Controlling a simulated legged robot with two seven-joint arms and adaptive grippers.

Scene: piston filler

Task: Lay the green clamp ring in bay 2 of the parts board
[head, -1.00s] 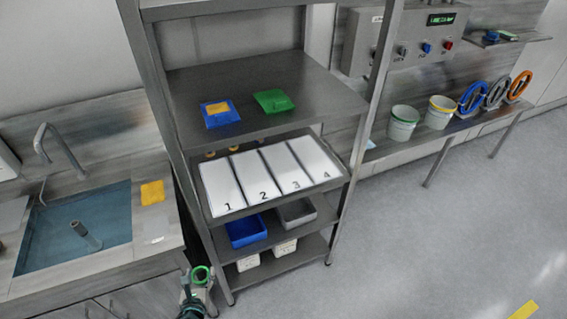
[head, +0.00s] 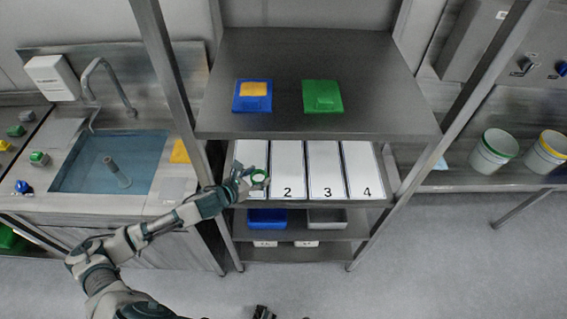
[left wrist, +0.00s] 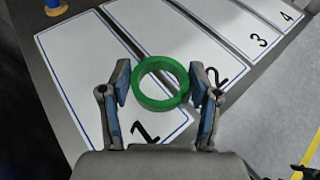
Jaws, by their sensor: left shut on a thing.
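My left gripper (head: 247,180) is shut on the green clamp ring (head: 260,176), which also shows between the two fingers in the left wrist view (left wrist: 139,91). The ring is held above the front part of the parts board (head: 337,198). In the wrist view it overlaps the line between bay 1 (left wrist: 95,70) and bay 2 (left wrist: 160,30), beside the printed 2. Bay 2 shows empty in the head view (head: 287,165). My left arm and gripper cover part of bay 1. A small dark part at the bottom edge may be my right gripper (head: 264,312); its jaws are unclear.
The board lies on a rack shelf below a top shelf (head: 370,105) carrying a blue item (head: 241,102) and a green item (head: 322,100). Rack posts (head: 172,85) stand at both sides. Blue (head: 267,226) and grey (head: 327,226) bins sit below. A sink (head: 80,165) is left.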

